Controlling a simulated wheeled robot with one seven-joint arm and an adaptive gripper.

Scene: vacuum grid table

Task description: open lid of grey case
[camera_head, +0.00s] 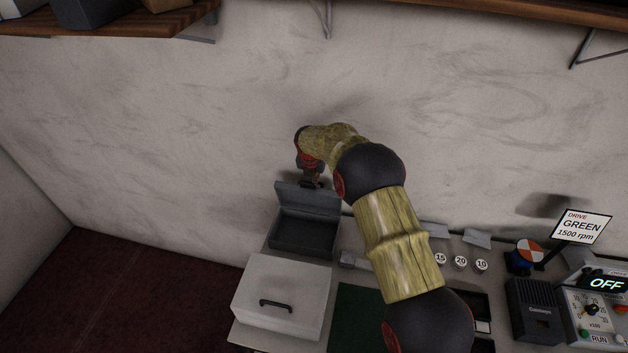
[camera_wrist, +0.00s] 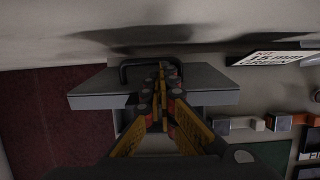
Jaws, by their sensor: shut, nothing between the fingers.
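The grey case (camera_head: 303,234) stands at the back left of the table against the wall side, and its dark inside shows. Its lid (camera_head: 308,199) stands raised at the back of the case. In the wrist view the lid (camera_wrist: 210,84) is a grey slab across the picture, with a dark bar handle (camera_wrist: 125,74) at its far side. My gripper (camera_head: 312,184) is at the lid's upper edge. In the wrist view my gripper's fingers (camera_wrist: 161,75) are together and reach over the lid, beside the handle. Whether they touch the lid I cannot tell.
A white case (camera_head: 262,312) with a black handle stands in front of the grey case. Weights marked 15, 20 and 10 (camera_head: 460,262), a black box (camera_head: 533,308) and a control panel (camera_head: 597,315) are to the right. The wall is close behind.

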